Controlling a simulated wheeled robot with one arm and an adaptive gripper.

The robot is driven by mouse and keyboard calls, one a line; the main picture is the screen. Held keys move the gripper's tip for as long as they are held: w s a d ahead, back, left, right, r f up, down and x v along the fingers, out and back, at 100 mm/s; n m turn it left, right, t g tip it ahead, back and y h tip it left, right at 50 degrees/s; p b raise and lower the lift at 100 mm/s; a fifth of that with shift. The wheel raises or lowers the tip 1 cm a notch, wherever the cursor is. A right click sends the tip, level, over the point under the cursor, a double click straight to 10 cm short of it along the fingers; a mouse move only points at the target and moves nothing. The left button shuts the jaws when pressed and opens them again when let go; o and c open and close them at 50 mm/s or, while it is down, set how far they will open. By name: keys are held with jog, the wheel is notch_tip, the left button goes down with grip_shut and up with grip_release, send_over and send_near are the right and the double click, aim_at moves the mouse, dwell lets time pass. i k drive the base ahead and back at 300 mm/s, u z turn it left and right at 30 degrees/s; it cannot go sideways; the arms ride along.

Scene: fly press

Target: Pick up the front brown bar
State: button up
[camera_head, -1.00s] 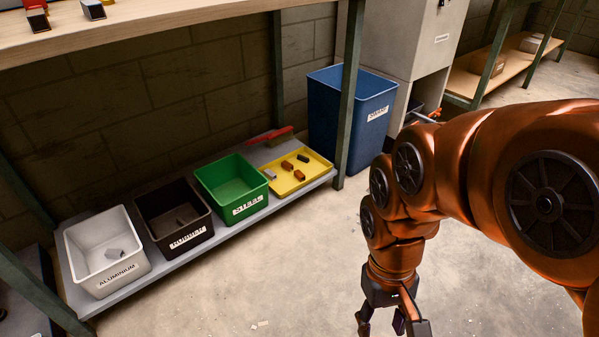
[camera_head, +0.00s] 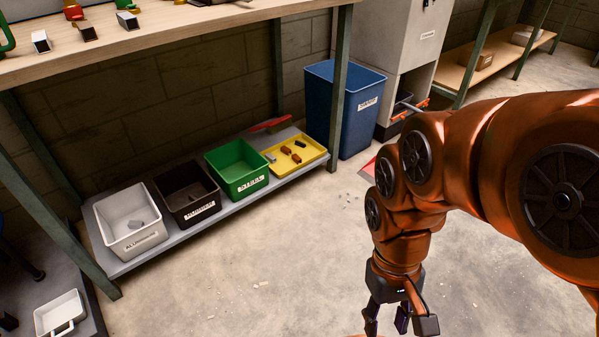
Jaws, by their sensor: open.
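Two small brown bars lie in the yellow tray (camera_head: 318,150) on the low shelf under the workbench. The front brown bar (camera_head: 296,159) is nearer the tray's front edge, and the other brown bar (camera_head: 286,150) lies just behind it. A silver bar (camera_head: 270,158) and a dark bar (camera_head: 300,144) share the tray. My gripper (camera_head: 399,323) hangs pointing down over the floor at the lower right, open, with nothing seen between its fingers. It is well in front and to the right of the tray, apart from it. The fingertips are near the picture's bottom edge.
Green (camera_head: 258,171), black (camera_head: 206,205) and white (camera_head: 126,243) bins stand left of the tray. The workbench top (camera_head: 165,32) overhangs the shelf. A bench leg (camera_head: 338,90) and a blue bin (camera_head: 342,140) stand right of the tray.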

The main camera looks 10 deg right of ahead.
aim_at(295, 157)
jog(key=u, duration=1.15)
jog(key=i, duration=1.45)
jog(key=z, duration=1.1)
jog(key=i, duration=0.7)
jog(key=z, duration=0.1)
